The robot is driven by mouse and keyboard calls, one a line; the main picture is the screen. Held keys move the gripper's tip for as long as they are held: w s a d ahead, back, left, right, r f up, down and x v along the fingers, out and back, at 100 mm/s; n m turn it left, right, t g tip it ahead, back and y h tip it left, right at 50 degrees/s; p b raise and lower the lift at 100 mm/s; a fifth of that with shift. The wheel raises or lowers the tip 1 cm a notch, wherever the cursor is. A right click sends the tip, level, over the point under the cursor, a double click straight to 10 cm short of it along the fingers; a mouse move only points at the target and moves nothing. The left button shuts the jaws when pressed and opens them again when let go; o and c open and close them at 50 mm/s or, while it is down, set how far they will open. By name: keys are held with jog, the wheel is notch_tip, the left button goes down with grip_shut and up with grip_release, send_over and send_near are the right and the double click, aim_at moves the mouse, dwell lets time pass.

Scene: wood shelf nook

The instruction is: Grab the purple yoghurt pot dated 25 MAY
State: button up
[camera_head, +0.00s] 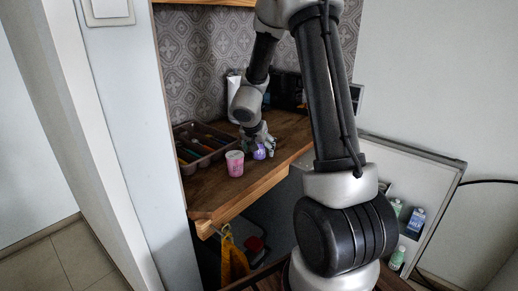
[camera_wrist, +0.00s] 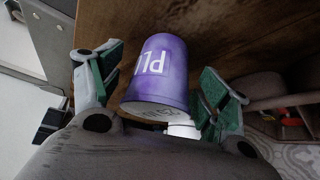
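The purple yoghurt pot (camera_head: 259,154) stands on the wooden shelf (camera_head: 222,193), just right of a pink pot (camera_head: 235,164). In the wrist view the purple pot (camera_wrist: 163,73) shows white letters reading "PLU" and a pale end with small dark print that I cannot read for sure. My gripper (camera_head: 262,144) is at the purple pot in the head view. In the wrist view my gripper (camera_wrist: 162,78) is open, with one green-padded finger on each side of the pot. Gaps show between the pot and both fingers.
A brown tray (camera_head: 212,160) with coloured items lies left of the pots. A white upright object (camera_head: 234,84) and a dark appliance (camera_head: 287,91) stand at the back. The shelf's front is bare. A yellow cloth (camera_head: 234,260) hangs below.

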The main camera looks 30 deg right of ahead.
jog(key=c, duration=1.1)
jog(key=shift+o, duration=0.2)
